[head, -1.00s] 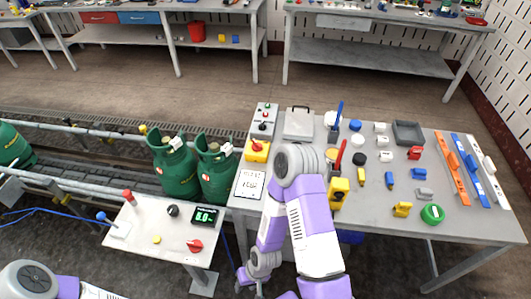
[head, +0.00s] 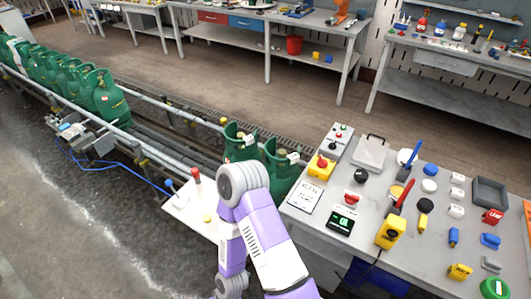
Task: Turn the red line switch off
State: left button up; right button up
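A yellow box with a red switch (head: 322,162) on top stands at the left end of the large grey table. A red knob (head: 353,199) sits near a small green display (head: 341,222) on the same table. The small white panel (head: 184,212) to the left carries a red-handled lever (head: 195,175), a blue-tipped lever (head: 169,184) and a yellow button (head: 207,218). I cannot tell which red control is the line switch. One of my purple arms is bent in front of the panel and hides its right part. Neither gripper is in view.
Green gas cylinders (head: 110,98) line the conveyor (head: 160,150), and two more stand behind my arm. Open floor lies at left.

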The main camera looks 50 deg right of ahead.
aim_at(322, 164)
jog(key=u, duration=0.5)
jog(key=k, duration=0.8)
jog(key=z, duration=1.2)
